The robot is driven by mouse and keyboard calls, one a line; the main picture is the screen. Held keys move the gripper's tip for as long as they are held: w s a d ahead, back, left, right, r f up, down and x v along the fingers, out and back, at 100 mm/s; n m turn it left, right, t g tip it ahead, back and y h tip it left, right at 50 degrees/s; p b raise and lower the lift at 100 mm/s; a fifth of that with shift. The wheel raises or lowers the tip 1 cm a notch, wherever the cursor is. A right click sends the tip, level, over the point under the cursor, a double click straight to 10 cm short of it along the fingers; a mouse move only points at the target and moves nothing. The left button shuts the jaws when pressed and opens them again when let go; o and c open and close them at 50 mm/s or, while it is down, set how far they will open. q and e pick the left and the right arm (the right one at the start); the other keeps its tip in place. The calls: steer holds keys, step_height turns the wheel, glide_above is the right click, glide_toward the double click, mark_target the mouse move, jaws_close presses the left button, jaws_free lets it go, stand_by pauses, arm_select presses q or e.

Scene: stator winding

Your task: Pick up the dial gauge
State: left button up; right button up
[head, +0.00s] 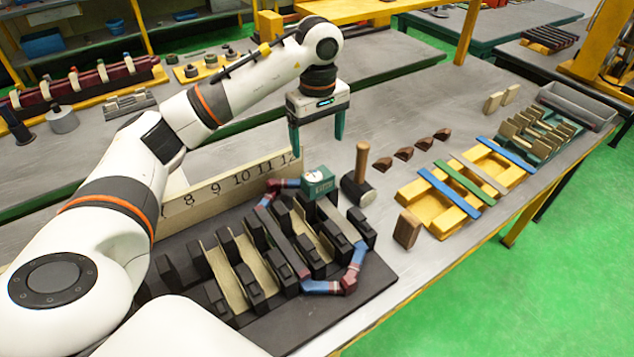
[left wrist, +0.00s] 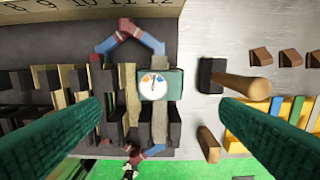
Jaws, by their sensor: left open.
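The dial gauge (head: 317,182) is a green block with a round white dial on top, at the back right of the black slotted stator block (head: 300,325). In the left wrist view the gauge (left wrist: 154,85) lies between my two fingers, a little above their tips in the picture, with its dial facing the camera. My left gripper (head: 317,134) points down above the gauge, open and empty, with clear space between its green fingers and the gauge. The fingers also show large in the left wrist view (left wrist: 162,112). My right gripper is not in view.
A mallet (head: 360,178) stands just right of the gauge. A numbered board (head: 225,187) is behind the stator block. Red and blue coil pieces (head: 349,280) rest in the slots. Brown wedges (head: 403,154) and a yellow frame (head: 433,212) lie to the right.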

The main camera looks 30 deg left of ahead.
mark_target(320, 173)
arm_select(q)
steer(key=c, duration=0.5)
steer(key=f+n, duration=0.2)
steer(key=n, duration=0.4)
steer(key=f+n+b, duration=0.1)
steer(key=f+n, duration=0.1)
steer(key=n, duration=0.4)
steer(key=f+n+b, duration=0.1)
steer(key=f+n, duration=0.1)
steer(key=n, duration=0.4)
steer(key=shift+w+f, duration=0.2)
steer(key=shift+w, duration=0.15)
step_height(320, 173, down, 4)
steer(key=shift+d+f+p, duration=0.1)
steer(key=shift+f+p, duration=0.05)
steer(key=shift+p, duration=0.7)
steer(key=shift+f, duration=0.5)
